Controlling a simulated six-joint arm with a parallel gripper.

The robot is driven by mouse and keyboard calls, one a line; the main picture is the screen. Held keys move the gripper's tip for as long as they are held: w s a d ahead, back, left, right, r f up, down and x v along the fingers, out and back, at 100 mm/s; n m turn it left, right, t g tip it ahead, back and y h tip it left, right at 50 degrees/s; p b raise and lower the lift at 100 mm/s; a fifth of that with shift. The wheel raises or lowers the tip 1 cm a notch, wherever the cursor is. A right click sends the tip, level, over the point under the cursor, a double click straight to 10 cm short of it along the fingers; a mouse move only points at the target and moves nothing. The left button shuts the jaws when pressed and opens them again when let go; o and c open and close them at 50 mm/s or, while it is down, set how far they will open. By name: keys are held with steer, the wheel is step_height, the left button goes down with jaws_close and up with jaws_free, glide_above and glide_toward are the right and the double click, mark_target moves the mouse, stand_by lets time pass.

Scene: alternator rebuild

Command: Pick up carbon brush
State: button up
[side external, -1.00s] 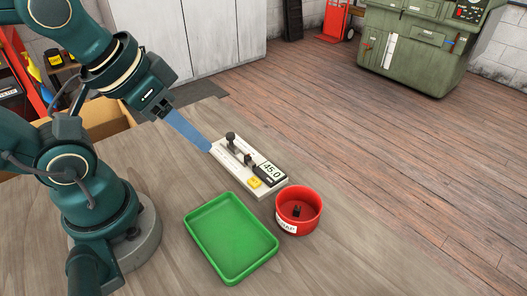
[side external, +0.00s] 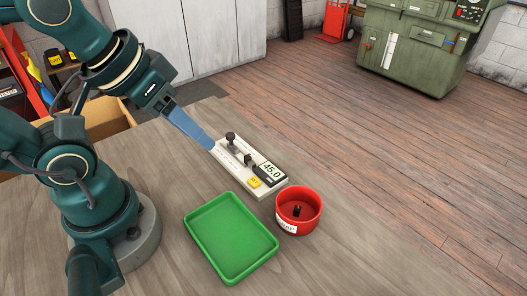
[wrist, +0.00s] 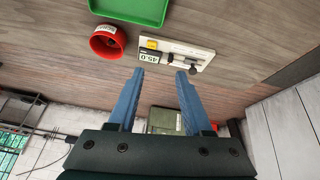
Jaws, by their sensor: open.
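My gripper (side external: 212,148) has long blue fingers and points down toward the left end of a white measuring fixture (side external: 276,188). In the wrist view the fingers (wrist: 167,66) stand apart with nothing between them. The fixture (wrist: 204,52) lies beyond the fingertips there. A small dark block (side external: 248,159) sits on the fixture near its display; I cannot tell for sure whether it is a carbon brush. Another small dark piece (side external: 297,210) is inside the red bowl (side external: 315,212), and it may be a brush.
The fixture carries a black knob (side external: 231,137), a display (side external: 271,171) reading 45.0 and a yellow label (side external: 255,183). An empty green tray (side external: 232,240) lies in front of it, left of the labelled red bowl. The wooden table is clear around them. A cardboard box (side external: 105,118) stands behind my arm.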

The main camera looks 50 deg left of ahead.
steer(key=w+r+n, duration=0.2)
steer(key=w+n, duration=0.1)
steer(key=n, duration=0.3)
steer(key=n+g, duration=0.5)
steer(key=n, duration=0.5)
glide_above(248, 157)
steer(key=f, duration=1)
steer(key=shift+w, duration=0.2)
steer(key=shift+s+f+g, duration=0.2)
steer(key=shift+f+g, duration=0.1)
steer(key=shift+f, duration=2.7)
jaws_close()
